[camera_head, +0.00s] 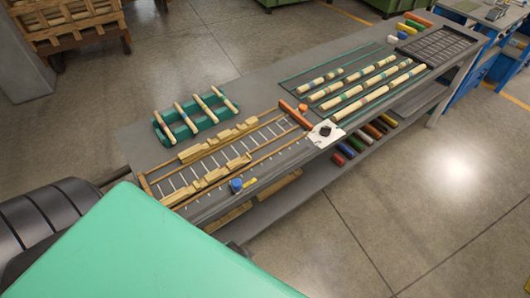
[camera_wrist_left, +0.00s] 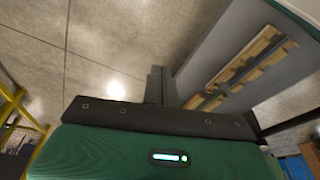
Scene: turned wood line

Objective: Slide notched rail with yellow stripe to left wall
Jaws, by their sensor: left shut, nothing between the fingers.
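Two pale notched wooden rails lie in a slatted wooden frame on the grey bench in the head view: a far rail (camera_head: 218,140) and a near rail (camera_head: 220,173). I cannot make out a yellow stripe on either. The frame's left wall (camera_head: 145,186) is a thin wooden bar, apart from both rails. A red-brown bar (camera_head: 295,115) stands at its right end. My left gripper (camera_wrist_left: 161,86) shows in the left wrist view, shut and empty over the floor beside a grey surface. My right gripper is not in view.
A teal rack (camera_head: 196,115) with several dowels stands behind the frame. Striped rods (camera_head: 365,92) and a dark tray (camera_head: 438,46) are farther right. Wooden strips (camera_wrist_left: 240,65) lie on the grey surface.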

